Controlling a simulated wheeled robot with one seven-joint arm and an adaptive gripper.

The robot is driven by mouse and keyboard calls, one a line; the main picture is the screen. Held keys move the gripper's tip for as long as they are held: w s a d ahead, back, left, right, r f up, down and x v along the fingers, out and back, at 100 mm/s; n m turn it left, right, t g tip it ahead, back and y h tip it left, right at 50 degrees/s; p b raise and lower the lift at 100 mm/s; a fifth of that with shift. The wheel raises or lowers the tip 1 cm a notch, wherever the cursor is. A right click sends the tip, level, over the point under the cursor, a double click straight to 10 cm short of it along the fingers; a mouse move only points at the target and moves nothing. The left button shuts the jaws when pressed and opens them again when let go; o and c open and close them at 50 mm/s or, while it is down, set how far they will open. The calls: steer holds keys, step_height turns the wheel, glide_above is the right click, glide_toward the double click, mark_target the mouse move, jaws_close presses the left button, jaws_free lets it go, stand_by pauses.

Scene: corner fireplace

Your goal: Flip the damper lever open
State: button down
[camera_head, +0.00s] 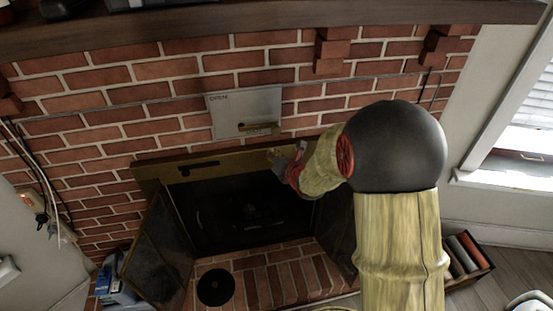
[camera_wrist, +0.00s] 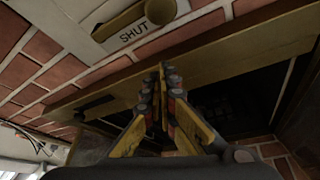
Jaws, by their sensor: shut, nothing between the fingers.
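The damper plate (camera_head: 240,104) is a pale metal panel on the brick wall above the firebox, with lettering at its upper left that is too small to read surely. The damper lever (camera_head: 257,129) is a small brass piece low on the plate. In the wrist view the brass lever (camera_wrist: 122,21) lies beside the word SHUT on the plate (camera_wrist: 95,18), with a rounded end toward the right. My gripper (camera_head: 275,157) is shut and empty, just below the plate. In the wrist view its fingertips (camera_wrist: 167,70) are together, apart from the lever.
A brass-coloured fireplace frame (camera_head: 220,166) runs under the plate, close to my gripper. An open dark door (camera_head: 160,252) stands at the left of the firebox. A wooden mantel (camera_head: 250,22) overhangs above. Brick blocks (camera_head: 335,50) jut out below it.

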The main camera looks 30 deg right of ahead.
steer(key=w+d+r, duration=0.2)
steer(key=w, duration=0.1)
steer(key=shift+w+r, duration=0.1)
steer(key=shift+w, duration=0.05)
stand_by(0.3)
steer(key=shift+d, duration=0.2)
